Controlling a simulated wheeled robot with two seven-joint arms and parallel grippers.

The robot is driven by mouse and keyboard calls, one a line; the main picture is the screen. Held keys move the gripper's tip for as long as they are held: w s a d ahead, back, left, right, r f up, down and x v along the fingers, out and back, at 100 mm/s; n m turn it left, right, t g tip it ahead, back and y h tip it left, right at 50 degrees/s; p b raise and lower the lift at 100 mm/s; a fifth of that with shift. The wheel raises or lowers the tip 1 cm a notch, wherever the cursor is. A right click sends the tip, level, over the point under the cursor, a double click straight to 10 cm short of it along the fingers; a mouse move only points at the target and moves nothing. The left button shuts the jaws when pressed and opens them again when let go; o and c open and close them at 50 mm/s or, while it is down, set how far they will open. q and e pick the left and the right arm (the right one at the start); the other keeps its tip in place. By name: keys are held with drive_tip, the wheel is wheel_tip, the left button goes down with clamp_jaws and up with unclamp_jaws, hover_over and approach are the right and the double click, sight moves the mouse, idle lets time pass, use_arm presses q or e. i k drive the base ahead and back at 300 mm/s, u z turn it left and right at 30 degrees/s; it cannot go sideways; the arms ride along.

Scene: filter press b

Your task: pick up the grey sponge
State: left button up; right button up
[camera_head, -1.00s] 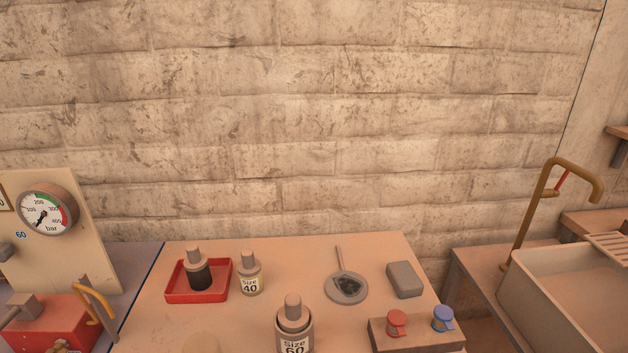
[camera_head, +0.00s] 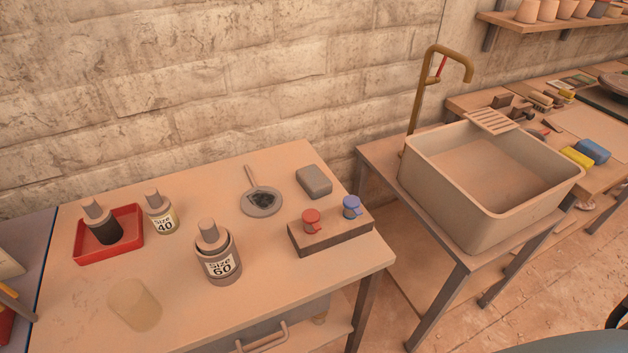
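The grey sponge (camera_head: 314,181) is a small rounded block lying flat on the back right part of the wooden table (camera_head: 230,305). It is right of a round dish with a handle and behind a block with a red and a blue cap. Nothing covers it. Neither of my grippers shows in the head view.
A round dark-centred dish (camera_head: 261,201), a Size 60 bottle (camera_head: 218,255), a Size 40 bottle (camera_head: 162,215) and a red tray (camera_head: 79,253) with a dark bottle stand on the table. The capped block (camera_head: 331,234) is in front of the sponge. A sink (camera_head: 481,223) stands right.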

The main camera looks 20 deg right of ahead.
sight(311, 179)
drive_tip(key=u, duration=1.45)
drive_tip(key=k, duration=0.6)
drive_tip(key=z, duration=1)
